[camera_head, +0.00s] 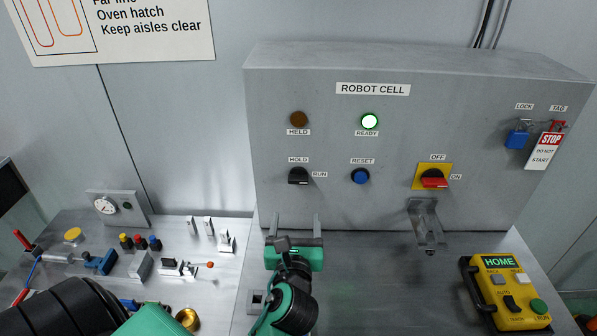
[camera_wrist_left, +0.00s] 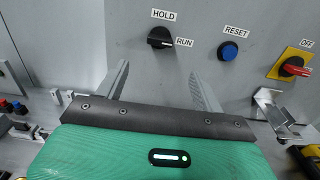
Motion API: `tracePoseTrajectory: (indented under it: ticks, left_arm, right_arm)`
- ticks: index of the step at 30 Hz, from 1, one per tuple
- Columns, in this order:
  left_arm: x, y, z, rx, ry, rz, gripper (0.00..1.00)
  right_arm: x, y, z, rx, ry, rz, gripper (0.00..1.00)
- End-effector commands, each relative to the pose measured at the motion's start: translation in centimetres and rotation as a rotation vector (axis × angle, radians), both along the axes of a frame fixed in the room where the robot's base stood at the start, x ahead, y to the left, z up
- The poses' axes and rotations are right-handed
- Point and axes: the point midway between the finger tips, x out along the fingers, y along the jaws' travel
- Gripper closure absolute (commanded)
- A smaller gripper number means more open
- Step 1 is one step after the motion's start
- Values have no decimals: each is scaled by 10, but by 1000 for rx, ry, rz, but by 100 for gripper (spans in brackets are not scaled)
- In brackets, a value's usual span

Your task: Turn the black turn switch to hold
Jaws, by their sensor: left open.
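The black turn switch (camera_head: 299,176) is on the front of the grey ROBOT CELL box, with HOLD printed above it and RUN to its right. Its white mark points right, toward RUN; it also shows in the left wrist view (camera_wrist_left: 160,39). My left gripper (camera_head: 297,218) is open and empty below the switch in the head view. In the left wrist view its two fingers (camera_wrist_left: 160,76) reach toward the panel on either side below the switch, apart from it. My right gripper is not in view.
A blue RESET button (camera_head: 360,176) and a red switch on a yellow plate (camera_head: 433,177) sit right of the black switch. The READY lamp (camera_head: 369,121) is lit; the HELD lamp (camera_head: 299,119) is dark. A metal bracket (camera_head: 426,222) juts out below. A yellow pendant (camera_head: 506,292) lies at right.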

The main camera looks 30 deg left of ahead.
Motion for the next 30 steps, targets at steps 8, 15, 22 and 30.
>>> tracePoseTrajectory:
  ticks: [8,15,22,30]
  left_arm:
    - [32,19,4,5,0,1,31]
    - [76,47,3,2,1,2,31]
    - [106,65,2,2,0,0,31]
    - [117,72,0,2,1,1,31]
  right_arm:
    - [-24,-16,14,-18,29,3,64]
    - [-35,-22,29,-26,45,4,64]
    - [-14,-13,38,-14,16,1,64]
    - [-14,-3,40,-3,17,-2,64]
